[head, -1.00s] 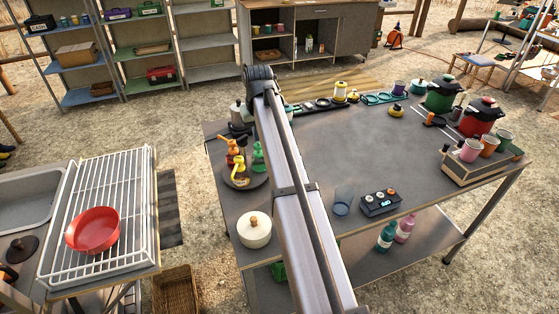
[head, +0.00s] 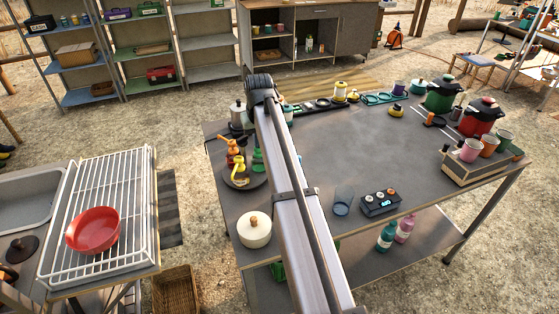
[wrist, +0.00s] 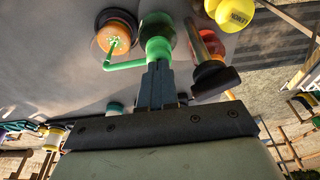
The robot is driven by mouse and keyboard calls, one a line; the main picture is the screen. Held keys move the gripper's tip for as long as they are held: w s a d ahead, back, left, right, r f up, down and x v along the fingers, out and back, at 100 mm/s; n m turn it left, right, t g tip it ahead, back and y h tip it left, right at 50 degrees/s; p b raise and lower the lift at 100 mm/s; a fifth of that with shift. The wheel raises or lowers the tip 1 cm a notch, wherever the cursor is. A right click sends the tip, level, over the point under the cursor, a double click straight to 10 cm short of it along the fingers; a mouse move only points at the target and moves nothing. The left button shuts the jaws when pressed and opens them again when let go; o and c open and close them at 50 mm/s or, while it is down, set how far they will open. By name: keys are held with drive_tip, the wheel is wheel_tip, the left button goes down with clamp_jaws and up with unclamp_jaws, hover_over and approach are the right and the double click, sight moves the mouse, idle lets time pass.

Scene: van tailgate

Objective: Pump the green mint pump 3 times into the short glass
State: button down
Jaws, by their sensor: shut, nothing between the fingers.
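The green mint pump (wrist: 157,24) stands at the top middle of the wrist view, its green nozzle reaching to the left. In the head view the green pump (head: 257,160) is partly hidden behind my arm, on a round dark tray (head: 259,183). My gripper (wrist: 158,64) is shut and empty, its fingertips at the pump head; touching or just apart, I cannot tell. A round orange-brown thing with a green patch (wrist: 117,40) lies beside the nozzle; I cannot tell whether it is a glass. A clear bluish glass (head: 342,203) stands near the table's front edge.
Orange and red pumps (head: 234,150) stand close by on the tray. In the wrist view a red pump with a dark spout (wrist: 212,72) and a yellow bottle (wrist: 235,14) are right of the green one. A cream lidded pot (head: 254,232) is in front. The table middle is clear.

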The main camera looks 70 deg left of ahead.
drive_tip(key=shift+f, duration=0.2)
drive_tip(key=shift+r, duration=0.1)
drive_tip(key=shift+a+v, duration=0.25)
drive_tip(key=shift+v, duration=1)
drive_tip(key=shift+x, duration=0.85)
drive_tip(key=shift+d+f, duration=0.15)
drive_tip(key=shift+f, duration=0.3)
drive_tip(key=shift+r, duration=0.1)
drive_tip(key=shift+a+v, duration=0.25)
drive_tip(key=shift+v, duration=1)
